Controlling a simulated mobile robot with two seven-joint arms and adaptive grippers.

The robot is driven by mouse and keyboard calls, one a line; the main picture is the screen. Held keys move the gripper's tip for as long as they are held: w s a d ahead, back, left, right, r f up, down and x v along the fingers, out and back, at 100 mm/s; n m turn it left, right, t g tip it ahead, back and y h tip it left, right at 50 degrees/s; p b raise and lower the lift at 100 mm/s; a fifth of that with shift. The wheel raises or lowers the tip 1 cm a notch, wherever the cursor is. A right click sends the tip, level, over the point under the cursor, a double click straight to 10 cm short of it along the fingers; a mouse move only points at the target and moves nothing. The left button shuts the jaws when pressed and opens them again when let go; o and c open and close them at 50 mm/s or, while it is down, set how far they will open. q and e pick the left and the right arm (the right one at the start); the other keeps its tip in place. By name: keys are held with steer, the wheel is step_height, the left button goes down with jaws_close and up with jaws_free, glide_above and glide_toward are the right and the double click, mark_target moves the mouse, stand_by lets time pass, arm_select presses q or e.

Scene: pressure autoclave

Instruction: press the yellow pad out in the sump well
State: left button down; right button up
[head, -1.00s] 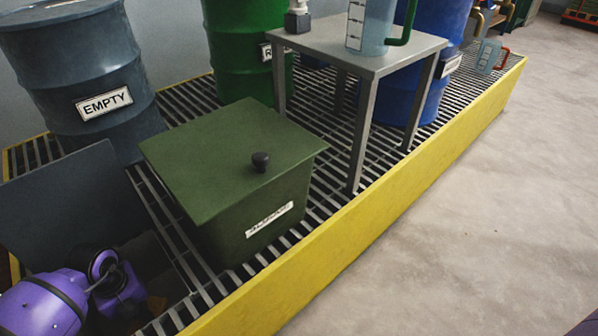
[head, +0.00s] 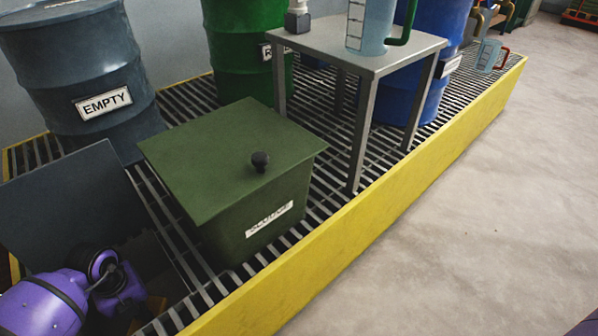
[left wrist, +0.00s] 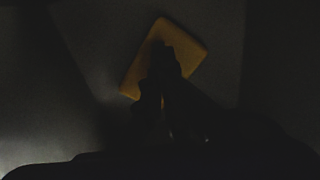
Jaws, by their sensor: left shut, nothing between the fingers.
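The yellow pad (left wrist: 188,48) lies tilted across the grey floor of the dark sump well in the left wrist view. My left gripper (left wrist: 166,58) is a dark silhouette over the pad, its fingers together and empty. It hides the pad's middle and lower right part; I cannot tell whether the tips touch it. In the head view my purple left arm reaches down into the well at the lower left, and its fingers are hidden. The raised dark hatch plate (head: 75,215) stands behind the arm. My right gripper is not in view.
A green sludge bin (head: 230,165) with a black knob stands on the grating right of the well. A grey drum (head: 85,75) marked EMPTY is behind. A metal table (head: 370,55) and the yellow sump wall (head: 400,205) lie right. The floor beyond is clear.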

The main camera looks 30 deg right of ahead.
arm_select(q)
steer(key=shift+s+r+p, duration=0.15)
steer(key=shift+s+p, duration=0.1)
steer(key=shift+p, duration=0.25)
step_height(320, 180, up, 19)
steer(key=p, duration=1.3)
steer(key=shift+w+r+p, duration=0.2)
steer(key=shift+p, duration=0.15)
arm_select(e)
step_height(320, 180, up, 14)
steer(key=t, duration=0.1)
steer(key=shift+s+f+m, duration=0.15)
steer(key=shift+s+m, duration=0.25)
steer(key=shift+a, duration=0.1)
